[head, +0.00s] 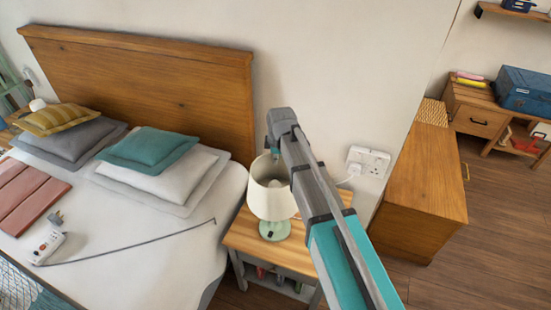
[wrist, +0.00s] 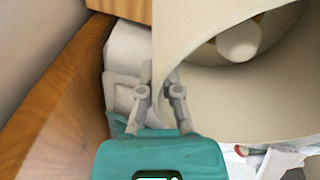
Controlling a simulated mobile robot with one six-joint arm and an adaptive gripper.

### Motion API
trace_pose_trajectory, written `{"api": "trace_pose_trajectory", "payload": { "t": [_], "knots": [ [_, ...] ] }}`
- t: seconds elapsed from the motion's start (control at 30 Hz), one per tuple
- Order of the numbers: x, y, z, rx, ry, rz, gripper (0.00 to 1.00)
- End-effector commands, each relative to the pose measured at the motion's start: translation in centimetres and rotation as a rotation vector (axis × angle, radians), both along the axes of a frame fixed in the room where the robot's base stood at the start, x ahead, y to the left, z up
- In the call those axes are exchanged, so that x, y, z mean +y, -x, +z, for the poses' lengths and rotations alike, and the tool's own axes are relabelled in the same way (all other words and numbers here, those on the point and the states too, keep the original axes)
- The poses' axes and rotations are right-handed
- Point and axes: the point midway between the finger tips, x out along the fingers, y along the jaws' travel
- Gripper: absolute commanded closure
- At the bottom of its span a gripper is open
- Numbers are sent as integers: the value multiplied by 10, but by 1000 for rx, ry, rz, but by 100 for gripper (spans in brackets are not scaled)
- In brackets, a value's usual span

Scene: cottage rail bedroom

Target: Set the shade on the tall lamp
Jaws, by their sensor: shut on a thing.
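A cream lamp shade (head: 268,196) is at the small bedside table, over a lamp with a pale green round base (head: 275,231). In the wrist view the shade (wrist: 215,100) fills the right side. A round bulb (wrist: 239,40) shows inside its opening, so the shade is around the bulb. My gripper (wrist: 160,88) is shut on the shade's rim, at its left side in the wrist view. In the head view my arm covers part of the shade's right side. Whether the shade rests on the lamp's holder is hidden.
The bedside table (head: 243,236) has clear wood around the lamp base. The wooden headboard (head: 150,85) and the bed with pillows (head: 160,150) are at the left. A wall socket with plug (head: 368,160) and a wooden cabinet (head: 425,185) are at the right.

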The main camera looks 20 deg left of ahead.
Motion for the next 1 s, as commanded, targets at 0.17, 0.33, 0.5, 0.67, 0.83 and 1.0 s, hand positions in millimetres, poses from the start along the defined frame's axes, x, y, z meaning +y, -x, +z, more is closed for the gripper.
{"api": "trace_pose_trajectory", "payload": {
  "t": [0.17, 0.33, 0.5, 0.67, 0.83, 1.0],
  "knots": [
    [0, 0, -4, 0, 0, 0, 100],
    [0, 0, -6, 0, 0, 0, 100],
    [0, 0, -6, 0, 0, 0, 100],
    [0, 0, -6, 0, 0, 0, 100],
    [0, 0, -6, 0, 0, 0, 100],
    [0, 0, -7, 0, 0, 0, 100]
  ]
}}
